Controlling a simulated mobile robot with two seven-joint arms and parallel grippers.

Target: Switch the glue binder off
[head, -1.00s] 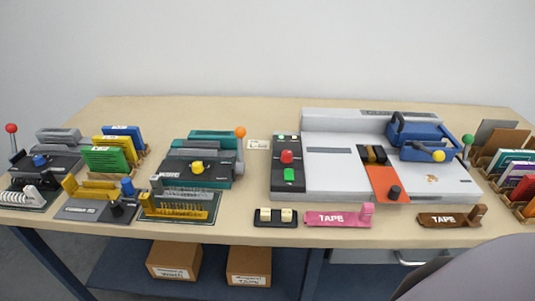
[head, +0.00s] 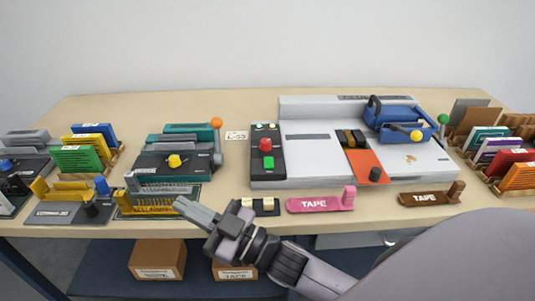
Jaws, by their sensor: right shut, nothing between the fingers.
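The glue binder (head: 310,160) is a large grey machine at the right of centre on the table. Its black control panel (head: 267,178) at the left end has a red button (head: 265,144), a green button (head: 268,163) and small lights at the top. A black strip with cream rocker switches (head: 264,206) lies in front of it, partly behind my arm. My right gripper (head: 181,204) is shut and empty, pointing left near the table's front edge, left of the strip and in front of the yellow comb. My left gripper is not in view.
A teal punching machine (head: 176,158) with an orange-knobbed lever stands left. Pink tape (head: 318,205) and brown tape (head: 428,199) dispensers lie along the front edge. Card racks (head: 503,165) stand at the right. Boxes (head: 157,260) sit below. The table behind the machines is clear.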

